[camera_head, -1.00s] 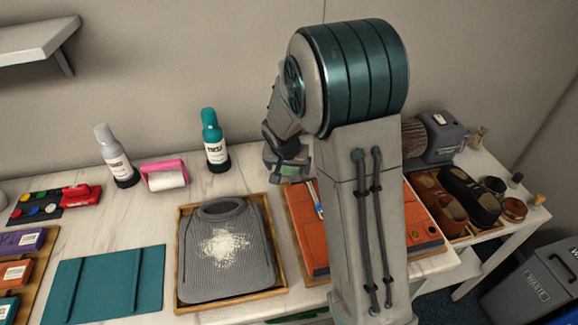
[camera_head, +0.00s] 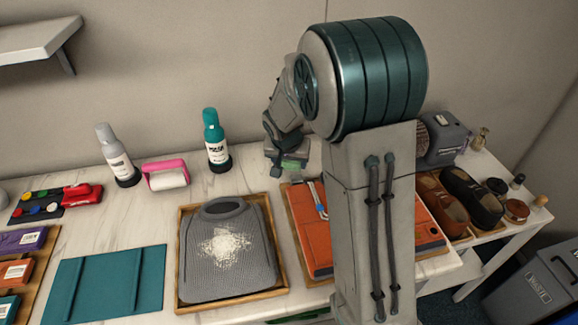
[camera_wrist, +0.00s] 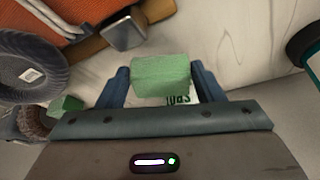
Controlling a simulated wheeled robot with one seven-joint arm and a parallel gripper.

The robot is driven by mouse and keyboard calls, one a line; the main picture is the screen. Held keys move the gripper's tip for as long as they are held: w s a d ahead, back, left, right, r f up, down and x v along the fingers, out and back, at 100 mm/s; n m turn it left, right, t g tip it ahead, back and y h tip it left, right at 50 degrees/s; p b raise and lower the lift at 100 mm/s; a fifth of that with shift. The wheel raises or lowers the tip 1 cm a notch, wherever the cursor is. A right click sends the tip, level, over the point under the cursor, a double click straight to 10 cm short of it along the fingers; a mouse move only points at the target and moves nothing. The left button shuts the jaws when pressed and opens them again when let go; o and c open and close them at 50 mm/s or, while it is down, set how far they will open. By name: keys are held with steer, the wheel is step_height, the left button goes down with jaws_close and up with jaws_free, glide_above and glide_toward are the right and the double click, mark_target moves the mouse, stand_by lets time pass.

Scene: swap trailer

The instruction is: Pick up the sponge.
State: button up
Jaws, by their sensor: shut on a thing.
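The sponge is a pale green block (camera_wrist: 161,75) held between the two blue-grey fingers of my gripper (camera_wrist: 160,86) in the wrist view. In the head view a little of its green (camera_head: 294,164) shows at the tip of my gripper (camera_head: 289,163), over the back of the white table. My gripper is shut on the sponge. Part of a printed label with dark letters (camera_wrist: 178,99) shows just below the sponge in the wrist view. I cannot tell how high the sponge is above the table.
A teal bottle (camera_head: 215,140) and a pink-handled roller (camera_head: 166,174) stand left of my gripper. A grey knitted garment (camera_head: 225,265) lies on a wooden tray in front. An orange folded item (camera_head: 314,240) lies partly behind my arm. Shoes (camera_head: 470,195) and a grey machine (camera_head: 446,138) are at right.

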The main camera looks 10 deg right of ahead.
step_height(320, 180, up, 2)
steer(key=shift+r, duration=0.1)
steer(key=s+d+r+b, duration=0.1)
steer(key=s+d+r, duration=0.4)
steer(key=d, duration=0.5)
steer(key=shift+v, duration=0.9)
steer(key=shift+s+d, duration=0.1)
steer(key=shift+d, duration=0.1)
steer(key=shift+o, duration=0.7)
steer(key=shift+f, duration=0.1)
